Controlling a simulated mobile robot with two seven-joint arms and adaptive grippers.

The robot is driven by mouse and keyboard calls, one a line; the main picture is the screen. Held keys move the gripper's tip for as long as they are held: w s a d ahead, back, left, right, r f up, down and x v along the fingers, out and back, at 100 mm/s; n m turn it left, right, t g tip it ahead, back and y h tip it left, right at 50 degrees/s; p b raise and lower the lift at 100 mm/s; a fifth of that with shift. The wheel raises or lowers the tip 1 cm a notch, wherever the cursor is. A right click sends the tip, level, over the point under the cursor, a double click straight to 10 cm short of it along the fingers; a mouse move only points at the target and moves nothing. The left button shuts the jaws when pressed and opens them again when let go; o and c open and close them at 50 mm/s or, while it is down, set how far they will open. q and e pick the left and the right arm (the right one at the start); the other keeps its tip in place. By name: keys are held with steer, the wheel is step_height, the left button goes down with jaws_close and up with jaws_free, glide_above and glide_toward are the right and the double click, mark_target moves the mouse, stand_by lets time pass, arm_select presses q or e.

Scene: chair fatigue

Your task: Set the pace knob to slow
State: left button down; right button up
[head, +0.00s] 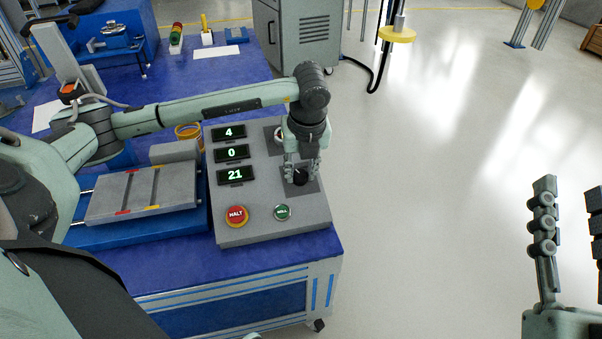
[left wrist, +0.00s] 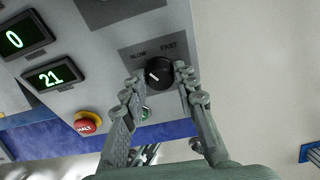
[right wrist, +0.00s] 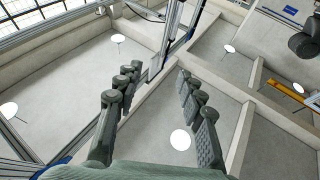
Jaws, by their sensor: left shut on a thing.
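The pace knob (head: 300,177) is a round black dial on a dark plate at the right of the grey control panel (head: 262,230). In the left wrist view the knob (left wrist: 160,72) sits below the printed words SLOW, at left, and FAST, at right. A pale mark shows on its left side; its exact heading is hard to read. My left gripper (head: 302,172) points down with its fingers on either side of the knob, shut on it. My right gripper (head: 569,215) is open and empty, away from the panel.
Three displays (head: 232,153) read 4, 0 and 21. A red HALT button (head: 236,215) and a green button (head: 282,212) sit near the panel's front. Another control behind is partly hidden by my left wrist. A grey plate fixture (head: 145,193) stands at left. Open floor lies right.

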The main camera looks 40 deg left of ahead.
arm_select(q)
steer(key=shift+n, duration=0.4)
arm_select(e)
steer(key=shift+s+d+r+t, duration=0.1)
steer(key=shift+d+r+t, duration=0.05)
steer(key=shift+r+t, duration=0.35)
arm_select(q)
steer(key=shift+r, duration=0.1)
steer(key=c, duration=1.2)
jaws_free()
steer(key=shift+o, duration=0.2)
steer(key=v, duration=1.2)
steer(key=shift+a, duration=0.1)
